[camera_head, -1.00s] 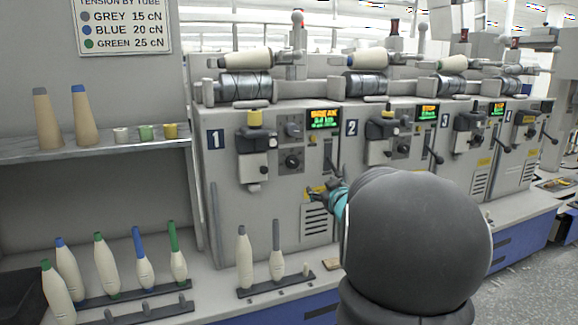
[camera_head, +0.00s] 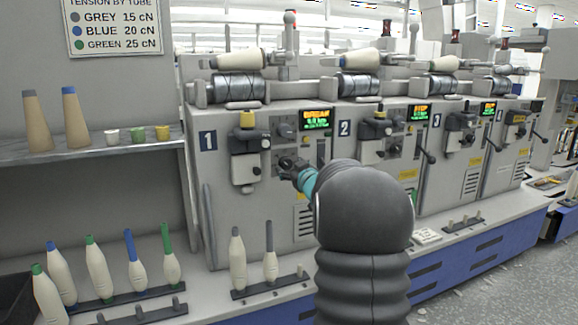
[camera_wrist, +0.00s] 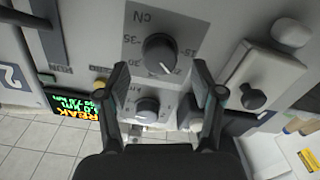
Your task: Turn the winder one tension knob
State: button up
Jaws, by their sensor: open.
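The front of winder one (camera_head: 221,200), marked 1, faces me in the head view. Its tension knob (camera_wrist: 160,53) is a dark round knob with a white pointer line, on a grey plate marked cN. A smaller dark knob (camera_wrist: 147,106) sits below it in the wrist view. My gripper (camera_wrist: 160,77) is open and empty. Its two fingertips flank the tension knob in the picture, with clear space on both sides; I cannot tell the depth. In the head view my gripper (camera_head: 289,169) is at the knob panel and partly covers it.
A lit display (camera_head: 316,118) reads BREAK. A tensioner unit with a yellow top (camera_head: 247,119) juts out left of the panel. Bobbins (camera_head: 237,262) stand on the ledge below. A tube tension chart (camera_head: 115,28) lists grey 15, blue 20, green 25 cN.

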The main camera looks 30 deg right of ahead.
aim_at(286, 163)
jog(key=shift+w+d, duration=0.2)
jog(key=shift+w, duration=0.95)
jog(key=c, duration=1.1)
jog(key=shift+c, duration=0.2)
jog(key=shift+n+b, duration=0.3)
jog(key=shift+f+n+b, duration=0.1)
jog(key=shift+n+b, duration=0.6)
jog(key=shift+n, duration=0.2)
jog(key=n+b, duration=0.2)
jog(key=n, duration=0.1)
jog(key=shift+a+n+b, duration=0.1)
jog(key=shift+n+b, duration=1.15)
jog(key=shift+n, duration=0.85)
